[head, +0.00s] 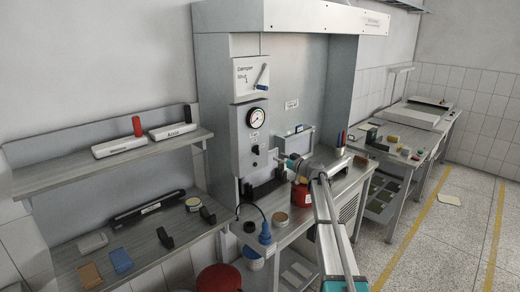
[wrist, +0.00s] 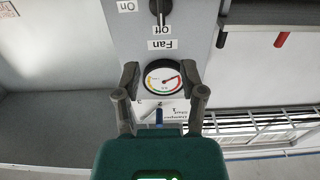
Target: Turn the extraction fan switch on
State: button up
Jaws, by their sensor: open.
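The fan switch is a black knob (wrist: 160,9) at the top edge of the wrist view, partly cut off. It lies in line with the upside-down "Off" label; "On" is to its left in that view. In the head view the switch (head: 255,150) sits on the grey panel (head: 243,160) below the gauge. My gripper (wrist: 161,78) is open and empty, its fingertips on either side of the gauge in the wrist view, apart from the knob. In the head view my gripper (head: 279,158) is right of the switch, in front of the hood.
The round gauge (head: 256,117) and the damper plate (head: 250,77) with its blue-handled lever are above the switch. A shelf (head: 110,163) is at left.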

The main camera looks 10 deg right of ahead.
aim_at(257, 150)
jog(key=shift+w, duration=0.1)
dwell(0.3)
jog(key=x, duration=1.3)
jog(key=shift+w+a, duration=0.25)
jog(key=shift+a, duration=0.05)
jog(key=shift+c, duration=0.3)
jog(key=shift+s, duration=0.1)
jog(key=c, duration=0.6)
jog(key=shift+r, duration=0.15)
grip_shut()
jog(key=shift+d, duration=0.1)
